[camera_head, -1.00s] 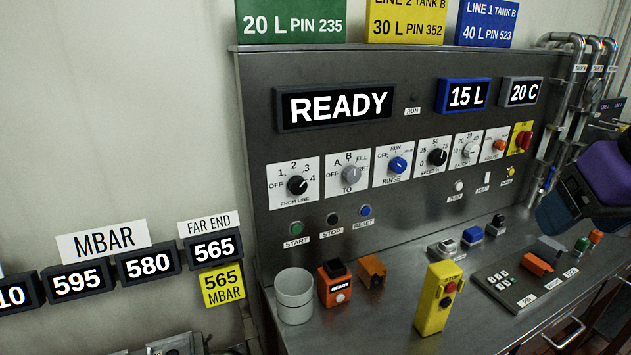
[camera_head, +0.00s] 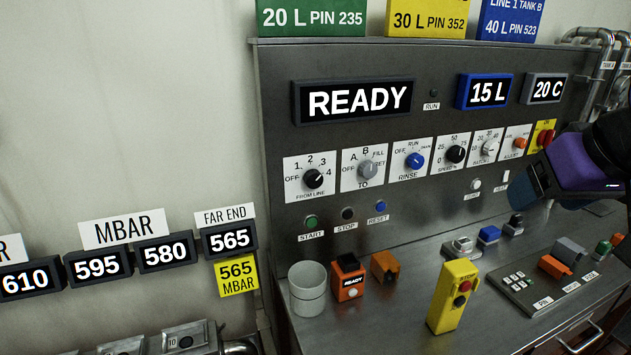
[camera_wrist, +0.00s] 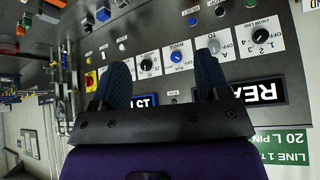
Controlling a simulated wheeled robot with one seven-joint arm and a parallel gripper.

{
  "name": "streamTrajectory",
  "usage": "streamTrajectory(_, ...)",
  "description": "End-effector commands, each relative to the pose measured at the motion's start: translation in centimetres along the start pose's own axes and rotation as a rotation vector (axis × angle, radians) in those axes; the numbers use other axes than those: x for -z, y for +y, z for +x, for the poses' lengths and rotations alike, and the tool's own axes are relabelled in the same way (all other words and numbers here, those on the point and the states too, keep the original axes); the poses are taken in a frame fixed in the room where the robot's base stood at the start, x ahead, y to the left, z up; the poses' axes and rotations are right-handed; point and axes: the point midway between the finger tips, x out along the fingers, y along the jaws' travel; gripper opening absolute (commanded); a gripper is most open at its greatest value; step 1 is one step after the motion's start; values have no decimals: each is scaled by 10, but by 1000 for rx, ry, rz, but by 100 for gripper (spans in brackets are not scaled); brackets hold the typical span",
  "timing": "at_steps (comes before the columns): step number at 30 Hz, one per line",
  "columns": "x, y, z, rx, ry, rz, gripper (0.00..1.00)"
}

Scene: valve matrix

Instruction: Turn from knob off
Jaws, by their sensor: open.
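The FROM LINE knob (camera_head: 313,179) is a black round dial on a white plate marked OFF, 1, 2, 3 and 4, at the left of the panel's knob row. Its pointer appears turned to the right, near 4. In the wrist view, which is turned over, the knob (camera_wrist: 260,35) is at the upper right. My gripper (camera_head: 522,190) is well to the right of it in the head view, in front of the panel and touching no knob. Its two dark blue fingers (camera_wrist: 163,68) are apart and empty in the wrist view.
The TO knob (camera_head: 366,168) and RINSE knob (camera_head: 415,161) sit right of the FROM LINE knob. A grey cup (camera_head: 308,288), orange boxes (camera_head: 349,278) and a yellow stop box (camera_head: 454,297) stand on the steel counter. Space before the left knobs is clear.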

Motion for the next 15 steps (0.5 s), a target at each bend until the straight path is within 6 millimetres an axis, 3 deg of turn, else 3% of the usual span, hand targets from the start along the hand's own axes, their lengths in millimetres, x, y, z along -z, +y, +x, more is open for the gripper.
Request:
streamTrajectory(6,53,-45,60,83,174,-55,69)
streamTrajectory(15,97,-115,129,189,425,-87,69)
